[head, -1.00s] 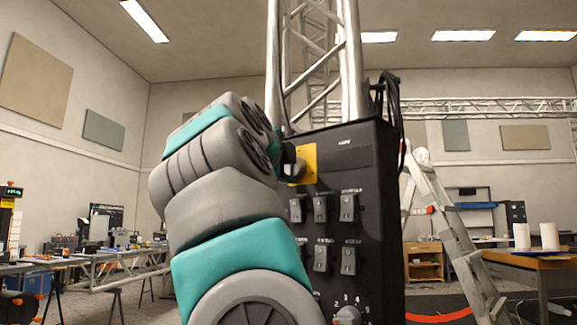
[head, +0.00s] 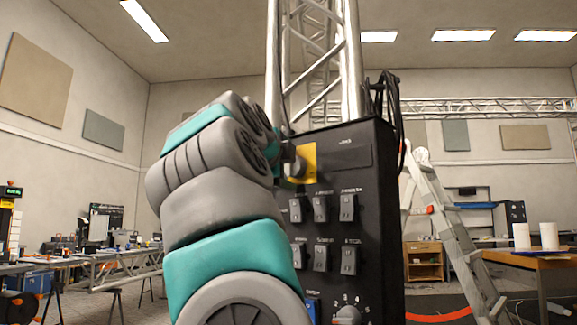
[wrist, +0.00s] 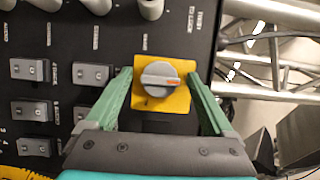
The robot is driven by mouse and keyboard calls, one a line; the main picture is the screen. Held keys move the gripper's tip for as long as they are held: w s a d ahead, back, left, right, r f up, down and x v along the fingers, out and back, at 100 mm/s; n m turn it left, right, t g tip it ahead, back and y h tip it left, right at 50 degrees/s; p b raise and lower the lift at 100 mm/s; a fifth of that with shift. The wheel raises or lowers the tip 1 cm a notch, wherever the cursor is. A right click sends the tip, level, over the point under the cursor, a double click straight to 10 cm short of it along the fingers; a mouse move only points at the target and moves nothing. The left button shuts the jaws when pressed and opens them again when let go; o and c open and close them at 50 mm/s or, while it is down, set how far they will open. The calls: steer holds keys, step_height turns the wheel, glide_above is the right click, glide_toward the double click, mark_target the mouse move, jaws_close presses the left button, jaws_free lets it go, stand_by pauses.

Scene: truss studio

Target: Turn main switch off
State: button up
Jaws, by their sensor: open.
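The main switch is a grey rotary knob (wrist: 160,79) on a yellow square plate (wrist: 176,101), set in a black panel. In the wrist view its handle lies about level across the plate, with an orange mark at its right end. In the head view the yellow plate (head: 309,157) is near the panel's upper left, partly covered by my arm. My gripper (wrist: 160,74) is open in the wrist view, its green fingers on either side of the knob and plate. I see no finger closed on the knob; the depth gap is unclear. The head view mostly hides my gripper.
The black panel (head: 368,220) carries several rocker switches (head: 348,208) and a numbered dial (head: 347,315). Black cables (head: 388,95) hang at its upper right. A metal truss (head: 354,60) rises behind it. A ladder (head: 445,230) stands to the right.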

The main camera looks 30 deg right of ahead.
steer(key=b+v, duration=0.1)
steer(key=v, duration=0.7)
steer(key=shift+w, duration=0.1)
stand_by(0.5)
